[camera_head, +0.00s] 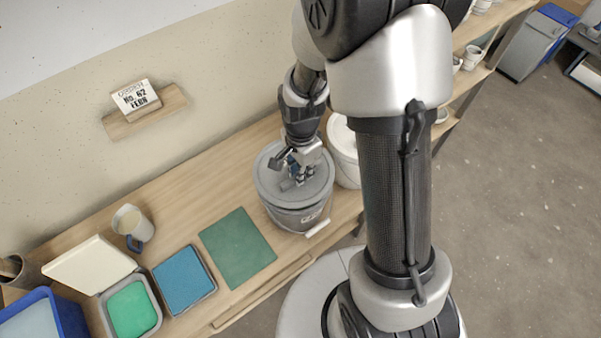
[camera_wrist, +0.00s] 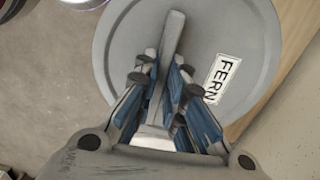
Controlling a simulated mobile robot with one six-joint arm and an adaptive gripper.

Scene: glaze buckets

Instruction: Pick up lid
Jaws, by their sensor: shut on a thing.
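The grey round lid (camera_head: 268,176) lies on a grey bucket (camera_head: 300,215) on the wooden bench. The lid also fills the middle of the wrist view (camera_wrist: 125,45); it has a raised bar handle (camera_wrist: 172,45) and a white label reading "FERN" (camera_wrist: 222,79). My gripper (camera_head: 298,178) is over the lid's middle. In the wrist view my gripper (camera_wrist: 168,92) has its blue-padded fingers on both sides of the bar handle, shut on it. The head view shows no clear gap between lid and bucket rim.
A white lidded bucket (camera_head: 342,140) stands close behind the grey one. A green mat (camera_head: 238,248), a blue-topped tray (camera_head: 184,280), a green-filled tub (camera_head: 132,308) and a mug (camera_head: 133,225) are to the left. A wall shelf (camera_head: 146,112) holds a sign.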

